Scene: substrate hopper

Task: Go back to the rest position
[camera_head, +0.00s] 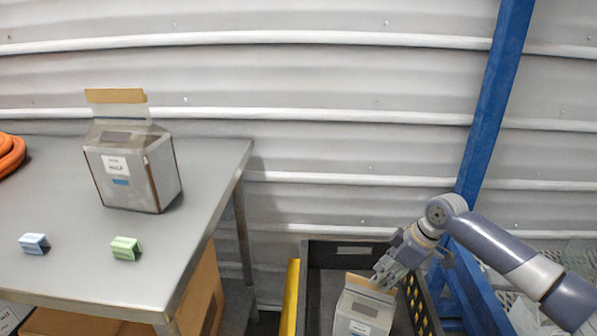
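My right arm comes in from the right, and its gripper (384,274) hangs over the dark crate (428,318). Its fingertips are at the brown top strip of a pale bag (364,312) with a white label, which stands in the crate. The fingers are small and overlap the strip in the picture, so I cannot tell whether they grip it or are apart from it. The lower part of this bag is cut off by the picture edge. My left gripper is not in view.
A metal table (200,165) on the left carries a second grey bag (138,170) with a brown top strip, a blue clip (34,244), a green clip (125,248) and an orange hose (10,155). A blue post (492,100) stands behind my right arm.

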